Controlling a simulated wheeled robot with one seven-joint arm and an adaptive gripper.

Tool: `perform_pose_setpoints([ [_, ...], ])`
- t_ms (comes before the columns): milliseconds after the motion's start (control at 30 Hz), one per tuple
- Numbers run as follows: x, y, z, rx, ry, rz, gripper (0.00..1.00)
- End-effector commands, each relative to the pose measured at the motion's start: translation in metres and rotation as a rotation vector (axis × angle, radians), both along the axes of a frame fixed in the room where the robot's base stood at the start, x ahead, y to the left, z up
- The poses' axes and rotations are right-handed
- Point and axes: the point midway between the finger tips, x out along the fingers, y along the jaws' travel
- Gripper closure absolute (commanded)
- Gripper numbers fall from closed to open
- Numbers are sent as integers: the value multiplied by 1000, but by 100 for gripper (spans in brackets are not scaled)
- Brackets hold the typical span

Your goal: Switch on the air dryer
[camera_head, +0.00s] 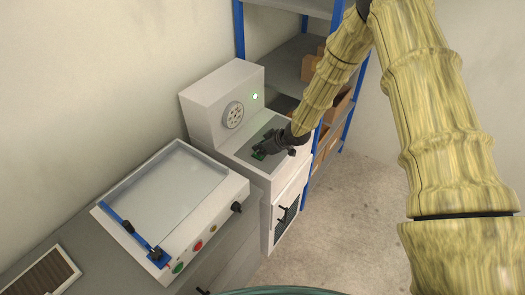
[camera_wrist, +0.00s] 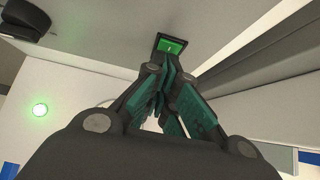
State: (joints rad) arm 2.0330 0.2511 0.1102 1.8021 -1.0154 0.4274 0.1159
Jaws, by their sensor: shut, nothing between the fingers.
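The white machine (camera_head: 222,92) with a round perforated vent (camera_head: 233,114) on its upright back looks like the air dryer. A round lamp (camera_head: 254,97) on that back part glows green; the lamp also shows in the wrist view (camera_wrist: 40,110). A small green switch (camera_wrist: 172,46) in a black frame lies on the machine's top; in the wrist view it is lit green. My gripper (camera_wrist: 172,66) is shut and empty, its fingertips right at the switch and hiding its lower part. Whether they touch it I cannot tell. The head view shows my gripper (camera_head: 264,149) over the machine's top.
A framed tray unit (camera_head: 170,190) with a blue arm, coloured buttons and a black knob (camera_head: 236,207) stands left of the machine. A blue-post shelf (camera_head: 239,30) with brown boxes stands behind on the right. The floor (camera_head: 345,225) at the right is clear.

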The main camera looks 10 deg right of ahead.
Motion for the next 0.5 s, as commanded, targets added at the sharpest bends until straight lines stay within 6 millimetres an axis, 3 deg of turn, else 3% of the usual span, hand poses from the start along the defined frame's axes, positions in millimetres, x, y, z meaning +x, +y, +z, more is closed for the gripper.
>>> perform_pose_setpoints([
  [500, 4, 4, 3, 0, 0, 0, 100],
])
